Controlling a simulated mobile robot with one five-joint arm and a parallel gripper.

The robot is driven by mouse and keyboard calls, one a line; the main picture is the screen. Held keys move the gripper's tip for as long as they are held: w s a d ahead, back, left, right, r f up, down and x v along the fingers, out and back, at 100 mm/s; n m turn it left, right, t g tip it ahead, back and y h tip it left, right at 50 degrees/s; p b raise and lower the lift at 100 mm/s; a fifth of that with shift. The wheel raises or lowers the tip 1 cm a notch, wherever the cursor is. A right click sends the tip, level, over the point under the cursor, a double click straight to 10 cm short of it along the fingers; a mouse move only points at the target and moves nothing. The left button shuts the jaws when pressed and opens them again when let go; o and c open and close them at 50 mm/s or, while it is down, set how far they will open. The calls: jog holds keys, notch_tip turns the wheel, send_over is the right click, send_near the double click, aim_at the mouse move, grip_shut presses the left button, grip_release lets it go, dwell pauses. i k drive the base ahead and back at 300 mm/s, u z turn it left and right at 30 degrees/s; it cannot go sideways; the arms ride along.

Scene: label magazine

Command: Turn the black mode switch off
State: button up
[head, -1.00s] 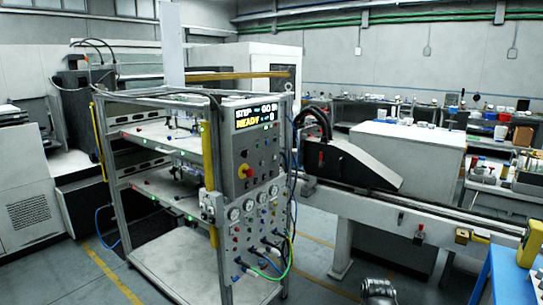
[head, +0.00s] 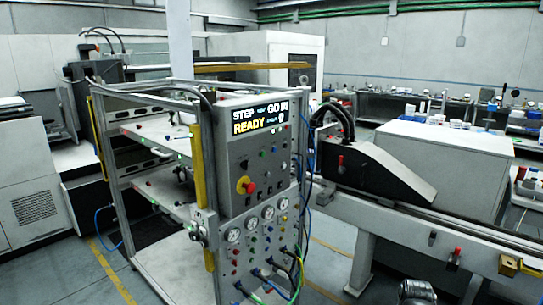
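The grey control panel (head: 232,150) stands on the front of a metal-framed rig, left of centre in the head view. Its display reads STEP, GO and READY. Small buttons and knobs sit below the display, with a red mushroom button on a yellow base (head: 246,186) at lower left. The black mode switch is too small to pick out for sure among these controls, and its position cannot be read. My gripper is not in view.
Round gauges (head: 233,235) and cables (head: 285,270) fill the lower panel. A yellow post (head: 197,165) stands left of the panel. A long machine bed (head: 400,225) lies to the right. A dark rounded metallic part (head: 417,291) shows at the bottom edge. Some floor is free in front.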

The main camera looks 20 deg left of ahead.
aim_at(244, 164)
jog(key=u, duration=0.05)
jog(key=i, duration=0.5)
jog(key=u, duration=2.15)
